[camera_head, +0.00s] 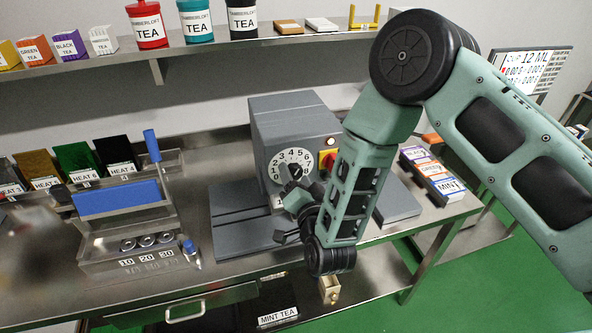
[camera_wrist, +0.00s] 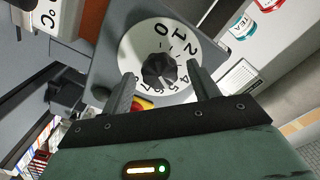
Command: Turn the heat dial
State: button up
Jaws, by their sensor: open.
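The heat dial (camera_head: 293,172) is a white numbered disc with a black knob, on the front of a grey machine (camera_head: 270,118). In the wrist view the dial (camera_wrist: 142,42) faces me, its black knob (camera_wrist: 158,69) at its centre. My gripper (camera_wrist: 160,82) is open, with one finger on each side of the knob; I cannot tell whether either finger touches it. In the head view my gripper (camera_head: 290,202) is just below and in front of the dial and partly hides its lower part.
A red and yellow switch (camera_head: 328,160) sits right of the dial. Labelled tea boxes (camera_head: 438,182) stand at the bench's right. A blue-topped holder (camera_head: 118,198) with weights stands at left. A shelf (camera_head: 210,47) with tea tins runs above. A drawer (camera_head: 185,312) is below.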

jog(key=shift+w+a, duration=0.1)
jog(key=shift+w, duration=0.25)
jog(key=c, duration=1)
jog(key=shift+o, duration=0.2)
jog(key=shift+f+b, duration=0.1)
jog(key=shift+b, duration=0.25)
